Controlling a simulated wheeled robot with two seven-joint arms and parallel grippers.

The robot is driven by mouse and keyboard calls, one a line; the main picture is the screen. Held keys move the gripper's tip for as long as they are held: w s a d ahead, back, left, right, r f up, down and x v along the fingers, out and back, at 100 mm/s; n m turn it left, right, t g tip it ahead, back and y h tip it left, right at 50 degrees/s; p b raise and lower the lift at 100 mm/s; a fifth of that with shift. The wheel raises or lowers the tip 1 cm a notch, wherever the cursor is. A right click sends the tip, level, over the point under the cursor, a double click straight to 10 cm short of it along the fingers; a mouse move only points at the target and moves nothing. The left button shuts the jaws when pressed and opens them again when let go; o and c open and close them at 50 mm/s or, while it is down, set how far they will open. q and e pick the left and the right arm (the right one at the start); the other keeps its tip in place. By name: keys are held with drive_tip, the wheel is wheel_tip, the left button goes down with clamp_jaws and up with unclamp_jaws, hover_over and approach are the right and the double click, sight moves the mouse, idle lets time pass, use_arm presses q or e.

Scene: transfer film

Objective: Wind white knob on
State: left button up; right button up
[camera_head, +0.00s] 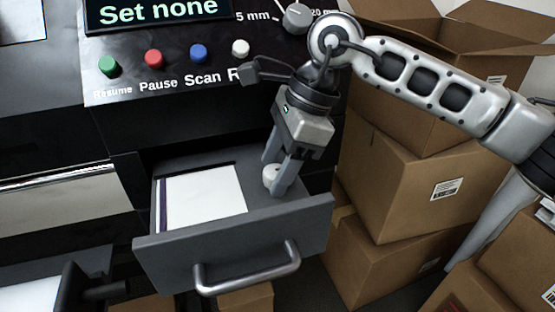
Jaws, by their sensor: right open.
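My right gripper (277,177) reaches down into the drawer from above. White film or paper (205,197) lies in the drawer left of the knob. My left gripper does not show.
The control panel (205,85) behind has green, red, blue and white buttons, a grey dial (297,17) and a display reading "Set none" (155,12). The drawer handle (247,270) juts out in front. Cardboard boxes (400,185) crowd the right side.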

drive_tip(key=c, duration=1)
drive_tip(key=shift+f+m+b, duration=0.1)
drive_tip(key=shift+m+b, duration=0.2)
drive_tip(key=shift+b, duration=0.15)
drive_tip(key=shift+f+m+t+b, duration=0.1)
drive_tip(key=shift+m+t+b, duration=0.35)
drive_tip(key=shift+b, duration=0.3)
drive_tip(key=m+t+b, duration=0.1)
drive_tip(key=m+b, duration=0.1)
drive_tip(key=b, duration=0.1)
drive_tip(key=shift+m, duration=0.35)
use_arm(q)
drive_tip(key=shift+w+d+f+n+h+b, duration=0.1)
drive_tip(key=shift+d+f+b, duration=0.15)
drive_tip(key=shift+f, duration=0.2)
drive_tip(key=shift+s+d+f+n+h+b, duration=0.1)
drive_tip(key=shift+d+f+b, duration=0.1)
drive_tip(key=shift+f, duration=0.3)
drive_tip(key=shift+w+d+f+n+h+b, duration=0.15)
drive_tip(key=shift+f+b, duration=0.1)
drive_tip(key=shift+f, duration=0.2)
use_arm(e)
drive_tip(key=shift+r+m+t, duration=0.2)
drive_tip(key=shift+m+t, duration=0.05)
drive_tip(key=shift+m, duration=0.55)
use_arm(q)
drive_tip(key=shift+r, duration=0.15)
